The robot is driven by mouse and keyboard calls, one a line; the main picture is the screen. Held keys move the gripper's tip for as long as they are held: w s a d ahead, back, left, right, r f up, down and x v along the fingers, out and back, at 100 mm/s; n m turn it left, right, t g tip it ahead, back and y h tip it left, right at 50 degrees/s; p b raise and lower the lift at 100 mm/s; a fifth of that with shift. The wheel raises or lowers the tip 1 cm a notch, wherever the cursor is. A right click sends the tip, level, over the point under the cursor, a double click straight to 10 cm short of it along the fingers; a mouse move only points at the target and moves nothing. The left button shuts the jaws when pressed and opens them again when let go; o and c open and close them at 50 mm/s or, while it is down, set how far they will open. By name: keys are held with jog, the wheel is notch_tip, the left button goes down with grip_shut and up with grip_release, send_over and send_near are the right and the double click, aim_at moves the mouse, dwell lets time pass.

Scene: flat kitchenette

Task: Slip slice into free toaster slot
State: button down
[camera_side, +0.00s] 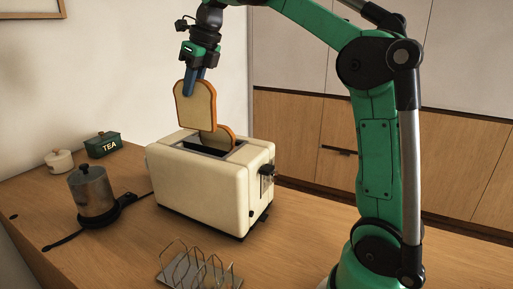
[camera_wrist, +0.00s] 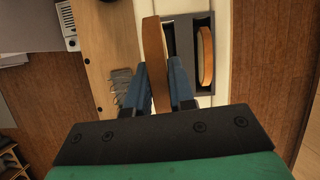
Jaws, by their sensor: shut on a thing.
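My gripper (camera_side: 194,84) is shut on a slice of bread (camera_side: 195,105), gripping its top edge. The slice hangs roughly upright above the cream toaster (camera_side: 200,190), its lower edge seeming clear of the top. Another slice (camera_side: 222,136) stands partly sunk in one toaster slot. In the wrist view, my gripper (camera_wrist: 160,88) has blue fingers on both sides of the held slice (camera_wrist: 153,45). The empty dark slot (camera_wrist: 180,45) shows just right of it, and the other slice (camera_wrist: 206,55) sits in the right-hand slot. The held slice hides part of the toaster top.
A wire toast rack (camera_side: 200,270) stands in front of the toaster. A metal canister (camera_side: 92,190) on a black base, a green TEA box (camera_side: 102,145) and a cream lidded pot (camera_side: 60,161) stand at the left. The counter right of the toaster is clear.

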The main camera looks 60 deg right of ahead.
aim_at(198, 119)
jog(key=shift+w+d+f+m, duration=0.15)
jog(key=shift+d+m, duration=0.15)
jog(key=shift+d, duration=0.05)
jog(key=shift+f, duration=3.8)
jog(key=c, duration=0.7)
grip_release()
jog(key=shift+o, duration=0.2)
jog(key=shift+r, duration=0.1)
jog(key=shift+r, duration=3.9)
